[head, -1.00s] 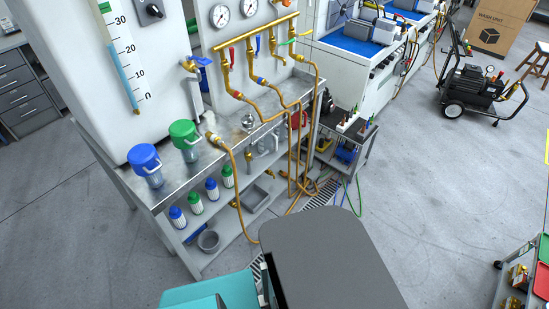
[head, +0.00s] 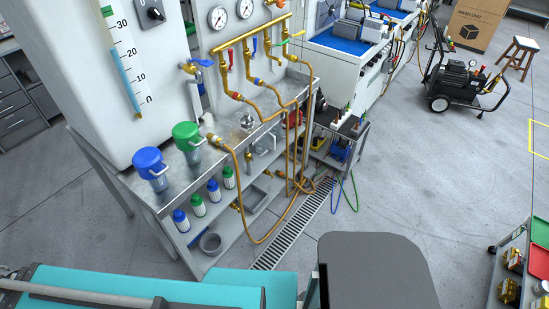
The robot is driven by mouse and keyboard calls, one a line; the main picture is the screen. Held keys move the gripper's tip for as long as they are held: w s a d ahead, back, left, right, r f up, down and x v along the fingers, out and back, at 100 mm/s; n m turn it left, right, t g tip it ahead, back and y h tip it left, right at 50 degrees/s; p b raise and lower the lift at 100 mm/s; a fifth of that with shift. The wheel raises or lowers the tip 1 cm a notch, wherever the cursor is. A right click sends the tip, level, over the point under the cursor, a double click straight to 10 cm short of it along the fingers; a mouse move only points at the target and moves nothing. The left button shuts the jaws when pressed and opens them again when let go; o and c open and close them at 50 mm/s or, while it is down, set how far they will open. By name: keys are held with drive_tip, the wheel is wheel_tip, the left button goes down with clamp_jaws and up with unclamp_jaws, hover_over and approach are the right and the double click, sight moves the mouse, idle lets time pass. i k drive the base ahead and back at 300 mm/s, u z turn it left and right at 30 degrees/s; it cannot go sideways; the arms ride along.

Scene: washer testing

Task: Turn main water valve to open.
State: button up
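A brass valve (head: 187,68) with a blue lever (head: 203,62) sticks out of the side of the white tank (head: 130,90) at the left of the head view. The lever points out to the right. A brass manifold (head: 250,36) to its right carries several smaller valves with coloured levers, among them a red one (head: 230,55) and a green one (head: 286,41). No label shows which is the main water valve. My gripper is not in view. My teal arm link lies across the bottom left, well apart from the valves.
Orange hoses (head: 285,205) hang down to the floor. A floor drain (head: 300,225) runs beside the bench.

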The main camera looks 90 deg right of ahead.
sight(265, 151)
drive_tip(key=z, duration=3.05)
drive_tip(key=k, duration=0.55)
drive_tip(key=u, duration=0.1)
drive_tip(key=i, duration=0.45)
drive_tip(key=u, duration=0.05)
